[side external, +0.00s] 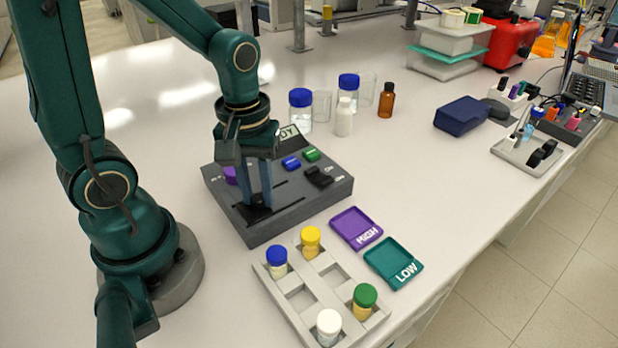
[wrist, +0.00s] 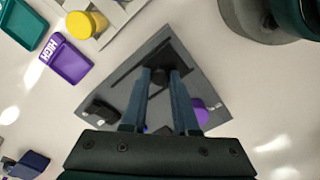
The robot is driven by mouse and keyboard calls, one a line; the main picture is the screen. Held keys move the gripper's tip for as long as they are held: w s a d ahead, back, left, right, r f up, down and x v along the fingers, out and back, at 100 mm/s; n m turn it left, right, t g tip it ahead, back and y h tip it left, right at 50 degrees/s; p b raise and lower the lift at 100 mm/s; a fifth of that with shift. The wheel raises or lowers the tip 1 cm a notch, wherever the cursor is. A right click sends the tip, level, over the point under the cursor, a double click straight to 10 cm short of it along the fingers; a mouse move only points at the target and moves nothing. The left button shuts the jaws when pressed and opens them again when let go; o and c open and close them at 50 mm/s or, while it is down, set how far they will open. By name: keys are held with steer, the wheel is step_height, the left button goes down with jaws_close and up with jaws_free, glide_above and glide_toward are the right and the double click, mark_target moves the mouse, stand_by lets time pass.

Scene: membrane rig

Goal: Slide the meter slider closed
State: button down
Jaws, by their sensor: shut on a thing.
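The meter is a dark grey box (side external: 300,215) on the white bench, with a display, a blue button, a green button, a black rocker switch and a purple knob (side external: 230,175) on its top. The slider (side external: 256,212) is a black piece at the front left part of the meter's top, beside a dark slot. My gripper (side external: 259,203) points down over the meter and is shut on the slider. In the wrist view, the fingertips (wrist: 161,76) close around the black slider knob (wrist: 158,80). The fingers hide part of the slider and the panel.
A grey rack (side external: 318,290) with several capped vials stands in front of the meter. A purple HIGH tray (side external: 356,228) and a teal LOW tray (side external: 394,262) lie to its right. Bottles (side external: 343,117) and beakers stand behind it.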

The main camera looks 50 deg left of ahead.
mark_target(256, 198)
steer(key=shift+s, duration=0.15)
steer(key=c, duration=0.7)
jaws_free()
steer(key=shift+o, duration=0.2)
steer(key=shift+r, duration=2.55)
steer(key=shift+r, duration=2.5)
